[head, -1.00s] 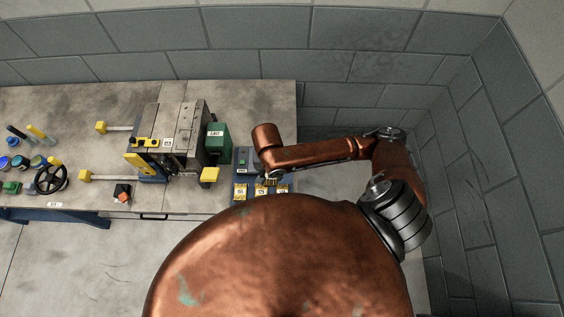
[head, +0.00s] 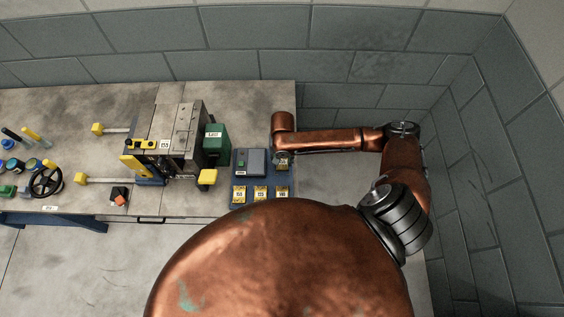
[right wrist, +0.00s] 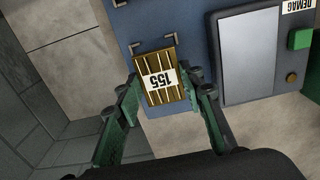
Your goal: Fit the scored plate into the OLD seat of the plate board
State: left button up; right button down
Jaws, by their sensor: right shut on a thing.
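In the head view the plate (head: 283,164) shows partly below my right wrist, at the right part of the board (head: 238,178). No OLD wording is readable. My left gripper is out of view.
Yellow labelled plates (head: 260,194) lie in a row along the board's near edge. A grey device (head: 251,162) with a green button sits on the board beside my gripper. A green box (head: 216,146) and a press-like machine (head: 178,135) stand to the left.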

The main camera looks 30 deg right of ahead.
aim_at(282, 162)
jog(key=shift+f, duration=0.75)
jog(key=shift+f, duration=0.1)
jog(key=c, duration=1.3)
grip_release()
jog(key=shift+r, duration=0.3)
notch_tip(282, 162, up, 12)
jog(key=p, duration=0.1)
jog(key=shift+f+p, duration=0.15)
jog(key=shift+p, duration=0.25)
